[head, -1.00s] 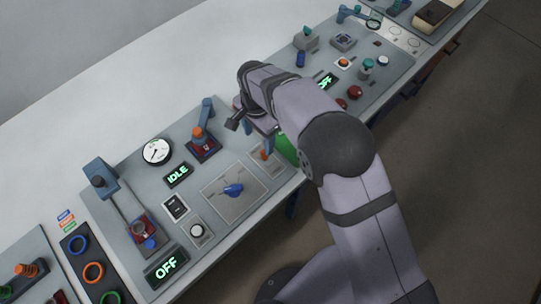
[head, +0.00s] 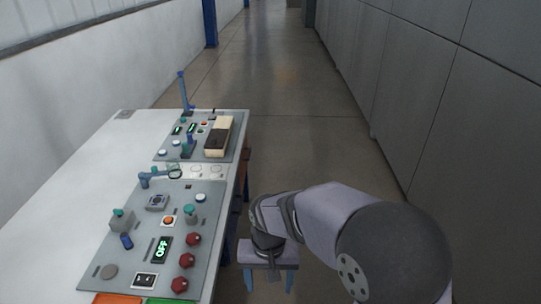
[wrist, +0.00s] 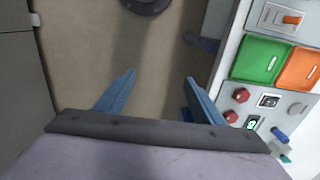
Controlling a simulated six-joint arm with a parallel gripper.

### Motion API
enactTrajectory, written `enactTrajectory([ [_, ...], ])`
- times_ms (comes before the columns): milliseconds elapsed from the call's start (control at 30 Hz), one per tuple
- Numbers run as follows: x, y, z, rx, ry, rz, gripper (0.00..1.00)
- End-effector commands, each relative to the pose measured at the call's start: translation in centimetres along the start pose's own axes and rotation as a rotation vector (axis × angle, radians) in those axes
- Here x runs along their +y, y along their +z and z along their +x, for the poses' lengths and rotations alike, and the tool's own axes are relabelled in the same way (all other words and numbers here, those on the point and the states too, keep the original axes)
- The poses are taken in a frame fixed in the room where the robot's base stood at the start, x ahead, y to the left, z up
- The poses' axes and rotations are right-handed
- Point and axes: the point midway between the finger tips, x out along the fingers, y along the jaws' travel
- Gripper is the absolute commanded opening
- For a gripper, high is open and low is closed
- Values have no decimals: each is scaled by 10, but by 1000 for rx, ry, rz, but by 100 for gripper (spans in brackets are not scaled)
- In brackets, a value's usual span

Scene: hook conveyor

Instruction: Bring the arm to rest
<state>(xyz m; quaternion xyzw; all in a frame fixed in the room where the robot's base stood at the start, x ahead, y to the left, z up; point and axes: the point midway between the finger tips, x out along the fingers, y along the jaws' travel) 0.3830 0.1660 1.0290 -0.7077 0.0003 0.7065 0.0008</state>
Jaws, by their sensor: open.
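My gripper (head: 268,280) hangs at the right side of the long bench, past its edge and over the floor in the head view. In the wrist view my gripper (wrist: 158,92) points down with its two blue fingers spread apart. Nothing is between the fingers; bare floor shows there. The arm reaches in from the lower right of the head view and appears clear of the bench.
A control panel (head: 118,232) with red knobs and a lit OFF display (head: 161,249) lies left of my gripper. A farther panel (head: 168,152) sits behind it. Grey cabinets (head: 440,80) line the right. The aisle floor (head: 290,130) is clear.

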Motion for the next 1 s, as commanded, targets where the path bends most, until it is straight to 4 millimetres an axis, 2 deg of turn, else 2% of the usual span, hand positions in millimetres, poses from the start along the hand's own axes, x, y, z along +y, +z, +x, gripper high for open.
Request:
enactTrajectory([
  [33,36,8,-5,2,-1,17,62],
  [100,74,23,-8,2,0,15,62],
  [200,115,48,-8,2,0,13,62],
  [333,148,78,-5,1,1,7,62],
  [400,158,89,-4,-1,1,3,62],
  [533,166,100,-2,-1,1,-1,62],
  [1000,167,102,-1,-2,2,-4,62],
])
